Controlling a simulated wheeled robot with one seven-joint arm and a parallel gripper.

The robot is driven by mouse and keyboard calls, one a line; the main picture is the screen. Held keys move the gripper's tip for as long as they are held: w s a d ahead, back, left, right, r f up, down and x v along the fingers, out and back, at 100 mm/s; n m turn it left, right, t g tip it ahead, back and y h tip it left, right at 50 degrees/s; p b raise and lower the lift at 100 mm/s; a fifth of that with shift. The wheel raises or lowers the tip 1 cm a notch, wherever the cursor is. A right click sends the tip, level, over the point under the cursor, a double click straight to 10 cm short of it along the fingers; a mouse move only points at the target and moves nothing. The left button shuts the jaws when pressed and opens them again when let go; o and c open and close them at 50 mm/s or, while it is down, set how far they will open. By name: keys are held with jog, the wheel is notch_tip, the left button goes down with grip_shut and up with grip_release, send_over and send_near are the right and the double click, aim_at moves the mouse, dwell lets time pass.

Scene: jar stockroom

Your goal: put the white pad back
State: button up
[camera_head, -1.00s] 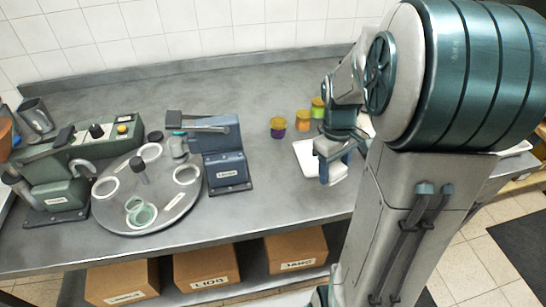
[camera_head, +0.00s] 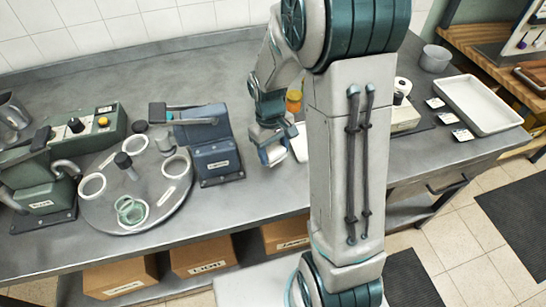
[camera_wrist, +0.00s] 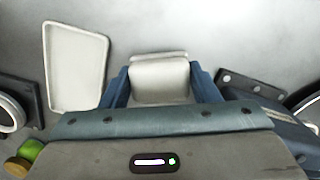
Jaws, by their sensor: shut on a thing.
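My gripper (camera_head: 268,147) hangs over the grey counter, just right of the blue-grey device. It is shut on a small white block, which I take for the white pad (camera_head: 273,155). In the wrist view the pad (camera_wrist: 158,82) sits between the two blue fingers (camera_wrist: 158,88), its upper edge facing away from the palm. Whether it touches the counter I cannot tell. A flat white tray (camera_wrist: 75,65) lies left of the gripper in the wrist view. In the head view it is mostly hidden behind my arm.
The blue-grey device (camera_head: 215,160) stands close left of the gripper. Further left is a round grey turntable (camera_head: 105,215) with white rings and a green ring. An orange jar (camera_head: 293,101) stands behind. A larger white tray (camera_head: 485,105) lies at the right.

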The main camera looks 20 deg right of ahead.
aim_at(273, 160)
jog(key=shift+a+f+p, duration=0.1)
jog(key=shift+f+p, duration=0.2)
jog(key=shift+f, duration=1.75)
jog(key=shift+f, duration=0.15)
jog(key=o, duration=1)
jog(key=shift+c, duration=0.2)
